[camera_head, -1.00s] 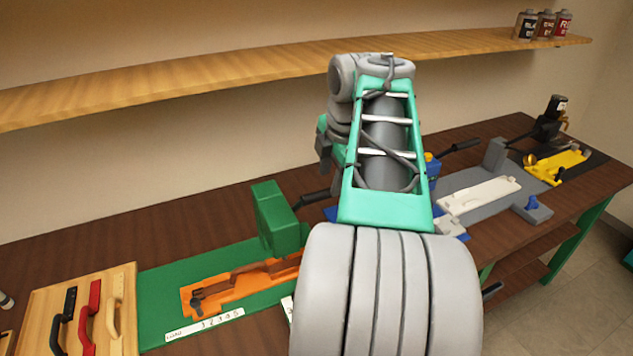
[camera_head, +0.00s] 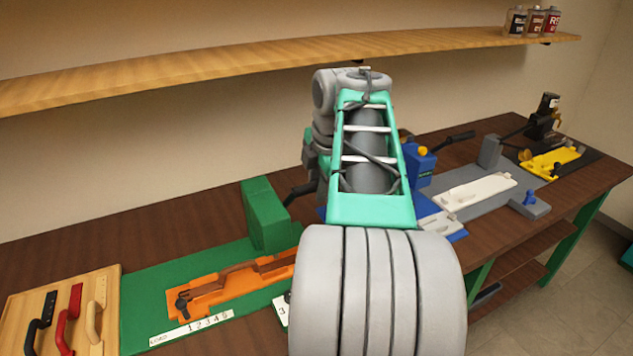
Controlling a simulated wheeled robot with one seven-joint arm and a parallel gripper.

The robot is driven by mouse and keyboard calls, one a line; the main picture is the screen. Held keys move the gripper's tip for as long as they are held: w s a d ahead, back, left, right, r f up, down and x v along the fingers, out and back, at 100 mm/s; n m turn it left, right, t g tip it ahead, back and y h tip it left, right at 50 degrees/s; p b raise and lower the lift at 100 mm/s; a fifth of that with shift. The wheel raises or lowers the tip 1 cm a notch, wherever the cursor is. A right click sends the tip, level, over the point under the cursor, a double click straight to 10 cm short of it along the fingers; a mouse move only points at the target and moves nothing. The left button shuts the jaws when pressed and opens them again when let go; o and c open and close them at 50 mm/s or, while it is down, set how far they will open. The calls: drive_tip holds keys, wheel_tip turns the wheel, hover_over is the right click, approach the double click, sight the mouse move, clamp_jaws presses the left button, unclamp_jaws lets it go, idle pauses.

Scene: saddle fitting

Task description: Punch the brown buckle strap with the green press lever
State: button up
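The green press (camera_head: 264,217) stands on a green base plate (camera_head: 140,298) left of my arm. An orange tray (camera_head: 208,296) lies on that plate, with a brown strap (camera_head: 238,278) in it and a dark buckle at its left end. A white strip with numbers lies in front of the tray. A dark lever (camera_head: 299,192) reaches from the press side toward my arm and is partly hidden. My gripper is hidden behind my own arm, so its state does not show.
A wooden board (camera_head: 14,303) with black, red and cream handles stands at the left. A blue press (camera_head: 420,166), a grey station (camera_head: 487,212) and a yellow-black station (camera_head: 553,162) stand to the right. A shelf (camera_head: 200,77) runs above the bench.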

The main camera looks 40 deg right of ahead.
drive_tip(key=c, duration=0.4)
drive_tip(key=shift+s+f+b, duration=0.3)
drive_tip(key=shift+f+b, duration=0.2)
drive_tip(key=shift+c, duration=0.2)
drive_tip(key=shift+s+a+f+b, duration=0.2)
drive_tip(key=shift+s+f+b, duration=0.1)
drive_tip(key=shift+s+b, duration=0.15)
drive_tip(key=shift+s+f, duration=0.1)
drive_tip(key=s+a+f+b, duration=0.1)
drive_tip(key=s+f+b, duration=0.2)
drive_tip(key=f+b, duration=0.2)
drive_tip(key=shift+s+f+b, duration=0.25)
drive_tip(key=shift+b, duration=0.25)
wheel_tip(320, 180, down, 9)
drive_tip(key=s+b, duration=0.1)
drive_tip(key=b, duration=0.7)
drive_tip(key=shift+s+a+r+b, duration=0.15)
drive_tip(key=shift+s+a+b, duration=0.15)
